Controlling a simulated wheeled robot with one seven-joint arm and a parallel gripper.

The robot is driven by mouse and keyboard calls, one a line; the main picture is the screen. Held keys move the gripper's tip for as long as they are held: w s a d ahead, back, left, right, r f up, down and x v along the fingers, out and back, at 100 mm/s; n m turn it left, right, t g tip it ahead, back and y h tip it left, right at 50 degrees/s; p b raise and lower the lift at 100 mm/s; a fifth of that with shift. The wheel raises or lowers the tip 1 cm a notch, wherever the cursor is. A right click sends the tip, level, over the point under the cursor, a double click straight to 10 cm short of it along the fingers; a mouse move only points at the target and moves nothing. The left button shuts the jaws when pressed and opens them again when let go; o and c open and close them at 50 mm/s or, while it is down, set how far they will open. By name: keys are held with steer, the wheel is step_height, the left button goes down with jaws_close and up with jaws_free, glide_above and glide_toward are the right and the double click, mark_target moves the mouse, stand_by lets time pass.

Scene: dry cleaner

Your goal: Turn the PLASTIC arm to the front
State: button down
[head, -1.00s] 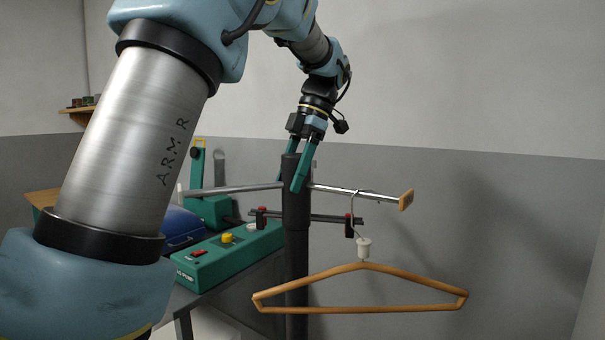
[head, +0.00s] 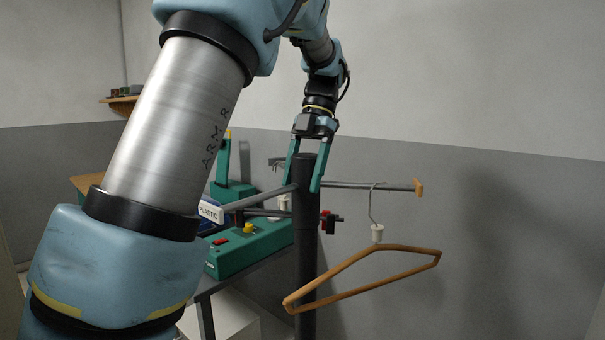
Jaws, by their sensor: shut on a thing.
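A dark upright post (head: 305,235) carries several horizontal metal arms. The PLASTIC arm (head: 255,198) reaches from the post toward the left and front, with its white PLASTIC label (head: 211,212) at its end facing me. Another arm (head: 355,185) reaches right to a wooden end piece (head: 418,188). A wooden hanger (head: 385,255) with a white piece below its hook hangs from that right arm, seen at an angle.
A green machine (head: 245,250) with red and yellow buttons stands on a dark table behind and left of the post. A small shelf (head: 122,99) is on the back wall. My own arm covers much of the left.

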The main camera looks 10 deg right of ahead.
stand_by(0.3)
jaws_free()
steer(key=v, duration=1)
steer(key=shift+r, duration=0.4)
steer(key=shift+w+d, duration=0.1)
